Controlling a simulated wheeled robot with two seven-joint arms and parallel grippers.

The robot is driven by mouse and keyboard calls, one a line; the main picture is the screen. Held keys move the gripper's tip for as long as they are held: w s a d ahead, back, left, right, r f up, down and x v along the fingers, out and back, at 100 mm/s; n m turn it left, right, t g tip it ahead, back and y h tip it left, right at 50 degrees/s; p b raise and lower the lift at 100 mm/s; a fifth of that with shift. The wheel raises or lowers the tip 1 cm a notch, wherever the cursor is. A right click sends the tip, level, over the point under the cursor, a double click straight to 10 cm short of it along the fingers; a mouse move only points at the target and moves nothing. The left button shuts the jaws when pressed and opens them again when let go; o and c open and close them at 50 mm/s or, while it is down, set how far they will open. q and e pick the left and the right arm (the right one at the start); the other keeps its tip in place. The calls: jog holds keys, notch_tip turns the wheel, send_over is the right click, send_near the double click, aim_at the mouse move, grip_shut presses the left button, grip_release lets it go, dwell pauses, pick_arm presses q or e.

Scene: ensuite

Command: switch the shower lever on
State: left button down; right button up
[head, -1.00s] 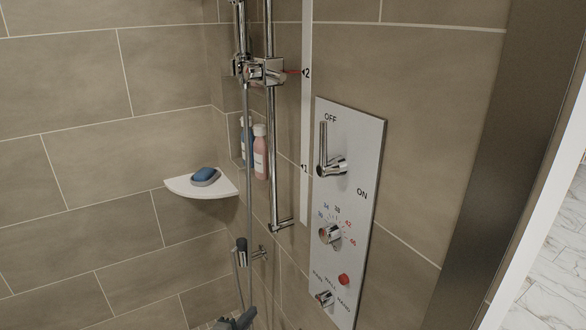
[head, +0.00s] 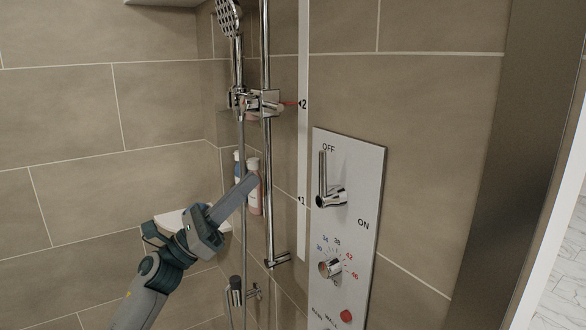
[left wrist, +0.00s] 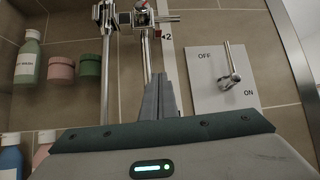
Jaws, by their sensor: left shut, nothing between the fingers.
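The chrome shower lever (head: 324,183) stands upright on the white control panel (head: 349,235), its handle pointing up at the OFF mark. ON is printed lower right of it. The lever also shows in the left wrist view (left wrist: 231,66), right of the fingers. My left gripper (head: 253,178) is shut and empty, raised in front of the slide rail, left of the panel and apart from the lever. Its closed fingers (left wrist: 159,88) point ahead in the left wrist view. My right gripper is not in view.
The chrome slide rail (head: 268,140) with its hand shower (head: 229,18) stands left of the panel. Bottles (head: 253,188) and a white corner shelf (head: 172,222) are behind my left gripper. A temperature knob (head: 330,268) is below the lever. The wall right of the panel is clear.

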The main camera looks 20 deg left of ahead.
pick_arm(q)
jog(key=s+r+m+g, duration=0.3)
jog(key=m+g, duration=0.3)
jog(key=m, duration=0.5)
jog(key=s+a+r+m+g+y, duration=0.1)
jog(key=s+r+m+g, duration=0.2)
jog(key=m, duration=0.9)
jog(key=r+g, duration=0.1)
jog(key=g, duration=0.2)
jog(key=shift+s+r+g, duration=0.2)
jog(key=shift+g, duration=0.1)
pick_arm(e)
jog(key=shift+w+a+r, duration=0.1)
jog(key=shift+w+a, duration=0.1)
pick_arm(q)
jog(key=shift+d, duration=0.15)
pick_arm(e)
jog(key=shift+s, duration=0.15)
